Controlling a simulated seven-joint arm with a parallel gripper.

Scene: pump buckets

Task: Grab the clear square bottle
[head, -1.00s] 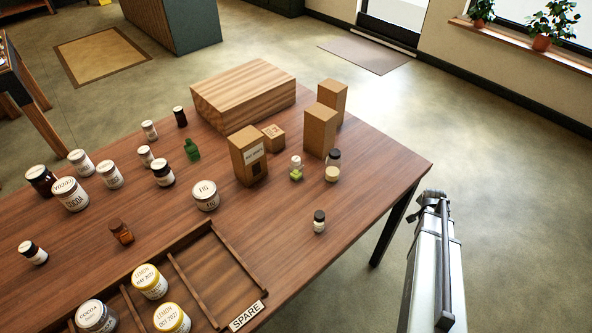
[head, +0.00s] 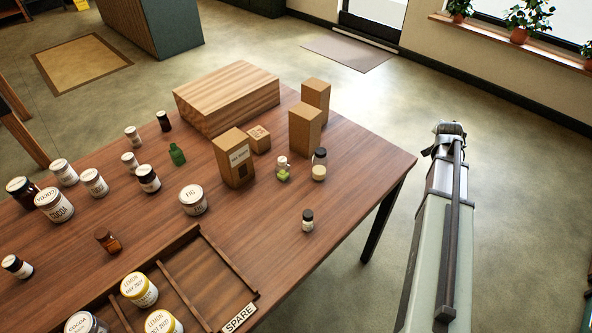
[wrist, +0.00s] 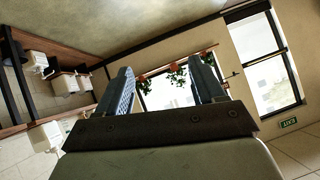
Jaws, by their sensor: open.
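Two small clear bottles stand close together near the table's right part in the head view. One clear bottle (head: 283,171) has a white cap and green contents; the other clear bottle (head: 319,167) has a dark cap and cream contents. I cannot tell for sure which is square. My arm (head: 436,240) rises right of the table, apart from both bottles. My gripper (wrist: 163,88) shows in the wrist view with its two fingers spread and nothing between them; it faces the window and plants.
Cardboard boxes (head: 305,130) stand behind the bottles, and a labelled box (head: 233,160) stands to their left. A small dark-capped bottle (head: 308,221) is in front. Several jars and a divided tray (head: 228,265) fill the left and front. The table's right corner is clear.

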